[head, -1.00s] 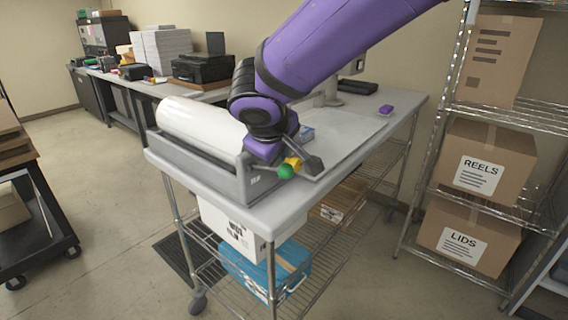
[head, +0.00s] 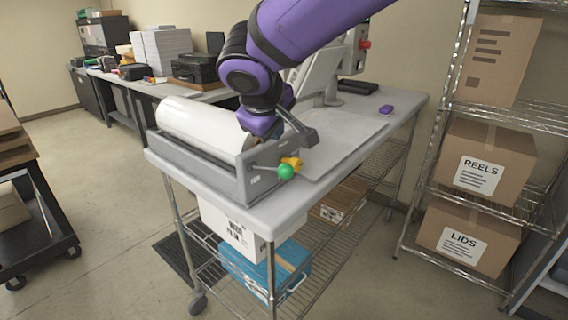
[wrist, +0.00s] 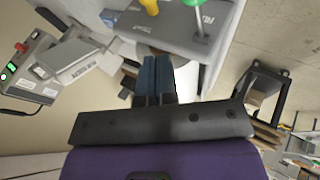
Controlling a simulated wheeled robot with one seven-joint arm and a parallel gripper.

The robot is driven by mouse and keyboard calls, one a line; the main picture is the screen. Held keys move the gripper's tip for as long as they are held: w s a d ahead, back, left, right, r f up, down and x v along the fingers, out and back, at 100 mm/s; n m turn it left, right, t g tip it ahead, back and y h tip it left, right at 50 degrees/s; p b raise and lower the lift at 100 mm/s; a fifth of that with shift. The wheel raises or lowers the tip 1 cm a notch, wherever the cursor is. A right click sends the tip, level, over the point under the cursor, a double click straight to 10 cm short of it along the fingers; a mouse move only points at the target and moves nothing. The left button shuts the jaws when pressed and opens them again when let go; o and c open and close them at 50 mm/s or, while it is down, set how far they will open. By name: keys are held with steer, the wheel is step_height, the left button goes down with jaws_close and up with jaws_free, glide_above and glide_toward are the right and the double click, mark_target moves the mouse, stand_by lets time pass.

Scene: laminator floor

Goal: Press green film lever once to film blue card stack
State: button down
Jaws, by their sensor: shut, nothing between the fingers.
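The green film lever's ball knob (head: 285,172) sticks out on a metal rod at the front right corner of the grey laminator (head: 215,165). It also shows at the top edge of the wrist view (wrist: 193,3). A yellow knob (head: 294,162) sits just behind it. My gripper (wrist: 155,62) is shut and empty, its two blue-grey fingers together in the wrist view. In the head view my wrist is above the laminator's right end, and the fingertips are hidden. My gripper is apart from the green knob. I cannot make out the blue card stack now.
A white film roll (head: 200,122) lies in the laminator. A wire shelf with boxes (head: 480,165) is at right.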

steer(key=shift+w+a+r, duration=0.15)
steer(key=shift+a+r, duration=0.05)
steer(key=shift+r, duration=0.6)
steer(key=s+d+r+m+g, duration=0.1)
steer(key=s+d+r+m, duration=0.2)
steer(key=d, duration=0.8)
steer(key=s+d+r+m+g, duration=0.15)
steer(key=s+d, duration=0.25)
steer(key=d, duration=0.8)
steer(key=s+d+f+m, duration=0.1)
steer(key=s+d+m, duration=0.2)
steer(key=s+d, duration=0.2)
steer(key=s+d+f+m+y, duration=0.1)
steer(key=s+d+f+m, duration=0.1)
steer(key=s+d, duration=0.4)
steer(key=s+m, duration=0.1)
steer(key=s, duration=0.3)
steer(key=shift+s, duration=0.35)
